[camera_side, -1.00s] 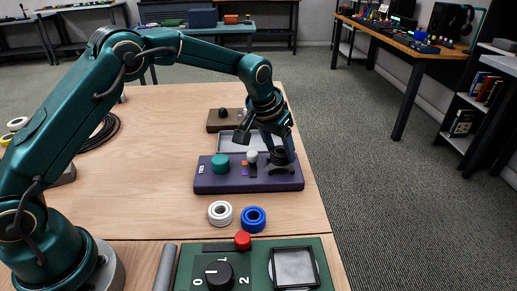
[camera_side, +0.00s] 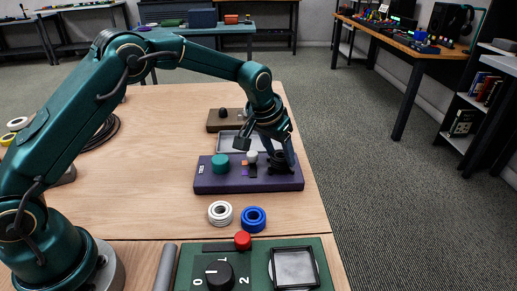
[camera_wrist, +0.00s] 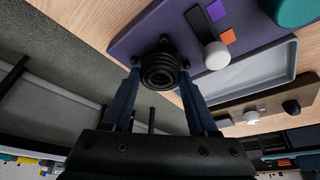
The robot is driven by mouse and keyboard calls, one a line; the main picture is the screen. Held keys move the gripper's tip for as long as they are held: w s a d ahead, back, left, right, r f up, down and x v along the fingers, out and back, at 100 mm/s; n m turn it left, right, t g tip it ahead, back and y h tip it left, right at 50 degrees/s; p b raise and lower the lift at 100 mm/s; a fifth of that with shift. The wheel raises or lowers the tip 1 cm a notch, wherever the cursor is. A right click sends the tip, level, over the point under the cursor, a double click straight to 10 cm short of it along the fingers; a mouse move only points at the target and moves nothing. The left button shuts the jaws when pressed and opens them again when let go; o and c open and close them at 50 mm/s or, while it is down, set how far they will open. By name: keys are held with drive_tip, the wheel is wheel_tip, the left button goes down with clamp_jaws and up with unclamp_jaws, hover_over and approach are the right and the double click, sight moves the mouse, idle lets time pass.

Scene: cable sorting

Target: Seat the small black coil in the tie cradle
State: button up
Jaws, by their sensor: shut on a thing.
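The small black coil (camera_wrist: 160,70) is a ribbed ring, held between the two blue fingers of my gripper (camera_wrist: 161,82) in the wrist view. In the side view my gripper (camera_side: 279,155) points down over the right end of the purple block, with the coil (camera_side: 277,162) dark between its fingers. The tie cradle (camera_side: 281,171) is the dark fitting at that end. In the wrist view short dark posts show around the coil, which is at the cradle. The coil and fingers hide most of the cradle, so I cannot tell whether the coil rests fully in it.
The purple block (camera_side: 233,186) also carries a teal cylinder (camera_side: 220,163) and a white knob (camera_side: 252,156). A grey tray (camera_side: 229,142) lies behind it. White rings (camera_side: 220,213) and blue rings (camera_side: 253,218) lie in front. The table's right edge is close to the block.

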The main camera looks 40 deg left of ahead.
drive_tip(key=shift+f, duration=0.15)
drive_tip(key=o, duration=1.6)
drive_tip(key=shift+c, duration=0.2)
drive_tip(key=shift+r, duration=3.55)
